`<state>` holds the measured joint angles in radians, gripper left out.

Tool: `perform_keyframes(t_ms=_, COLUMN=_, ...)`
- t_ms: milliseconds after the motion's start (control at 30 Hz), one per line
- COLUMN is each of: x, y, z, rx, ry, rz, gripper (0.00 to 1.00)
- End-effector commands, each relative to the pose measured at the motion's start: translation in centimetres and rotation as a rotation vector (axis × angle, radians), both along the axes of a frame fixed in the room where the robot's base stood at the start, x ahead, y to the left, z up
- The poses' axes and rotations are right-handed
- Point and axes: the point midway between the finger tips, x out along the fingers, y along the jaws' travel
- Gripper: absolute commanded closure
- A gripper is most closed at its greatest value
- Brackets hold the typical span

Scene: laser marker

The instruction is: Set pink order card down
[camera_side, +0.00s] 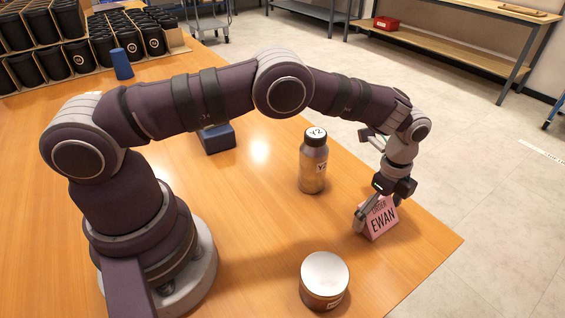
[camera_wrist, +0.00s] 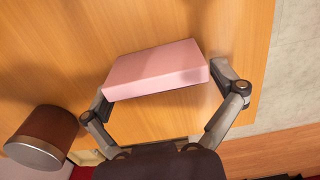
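The pink order card (camera_side: 379,219) is a folded tent card with the name EWAN on it. It is upright near the table's right corner, at or very close to the tabletop; a small gap cannot be ruled out. My gripper (camera_side: 378,208) points down at it, with a finger at each end of the card. In the wrist view the pink card (camera_wrist: 157,68) lies between the two fingertips of my gripper (camera_wrist: 160,82), which appear to press on its ends.
A round lidded tin (camera_side: 325,279) stands in front and shows in the wrist view (camera_wrist: 45,135). A blue block (camera_side: 217,138) and racked black cups (camera_side: 80,55) are farther back. The table edge is close on the right.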

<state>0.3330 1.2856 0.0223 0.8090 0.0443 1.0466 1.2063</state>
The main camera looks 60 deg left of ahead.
Motion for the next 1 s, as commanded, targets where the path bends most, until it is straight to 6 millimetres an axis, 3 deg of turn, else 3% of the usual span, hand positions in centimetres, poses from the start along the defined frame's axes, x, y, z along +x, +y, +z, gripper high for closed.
perform_keyframes(t_ms=300, x=0.0, y=0.0, z=0.1, rx=0.000, ry=-0.001, rz=0.000, gripper=0.00)
perform_keyframes(t_ms=433, x=0.1, y=0.0, z=1.2, rx=-0.002, ry=-0.004, rz=0.000, gripper=0.00)
perform_keyframes(t_ms=800, x=0.1, y=0.0, z=10.0, rx=-0.002, ry=-0.007, rz=0.000, gripper=0.00)
perform_keyframes(t_ms=1000, x=0.0, y=0.1, z=12.5, rx=-0.003, ry=-0.006, rz=0.012, gripper=0.00)
